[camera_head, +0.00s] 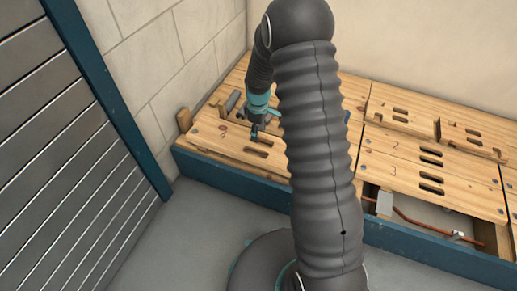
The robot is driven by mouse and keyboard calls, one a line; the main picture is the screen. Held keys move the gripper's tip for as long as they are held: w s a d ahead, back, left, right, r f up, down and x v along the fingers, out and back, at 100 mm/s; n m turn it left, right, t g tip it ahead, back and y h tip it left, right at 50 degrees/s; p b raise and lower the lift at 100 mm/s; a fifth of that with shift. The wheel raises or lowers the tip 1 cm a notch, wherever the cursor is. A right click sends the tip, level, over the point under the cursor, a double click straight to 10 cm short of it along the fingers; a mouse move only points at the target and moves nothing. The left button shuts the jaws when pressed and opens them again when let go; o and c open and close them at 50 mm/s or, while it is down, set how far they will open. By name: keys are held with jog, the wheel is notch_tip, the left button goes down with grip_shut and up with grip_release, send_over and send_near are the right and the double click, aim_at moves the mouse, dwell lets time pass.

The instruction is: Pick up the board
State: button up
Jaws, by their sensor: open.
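Several light wooden boards with paired slots form a low deck. The left board (215,140) lies flat, and one slot shows near its front. My gripper (255,137) points down just above this board, near its slots; whether it touches is too small to tell. It is open, with nothing seen between the fingers. Right of my arm lie the board marked 2 (385,142) and the board marked 3 (385,175). My arm hides the middle of the deck.
A blue-edged frame (410,247) borders the deck. An opening at front right shows a copper pipe (412,220) and a grey box (384,203). A wooden block (184,119) and a grey cylinder (232,101) are at left. A slatted shutter (60,150) stands left; grey floor (190,235) is clear.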

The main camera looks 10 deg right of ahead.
aim_at(259, 147)
jog(key=shift+s+f, duration=0.15)
jog(key=shift+f, duration=1.7)
jog(key=shift+s+f, duration=0.15)
jog(key=shift+f, duration=1.7)
grip_shut()
jog(key=shift+r, duration=0.1)
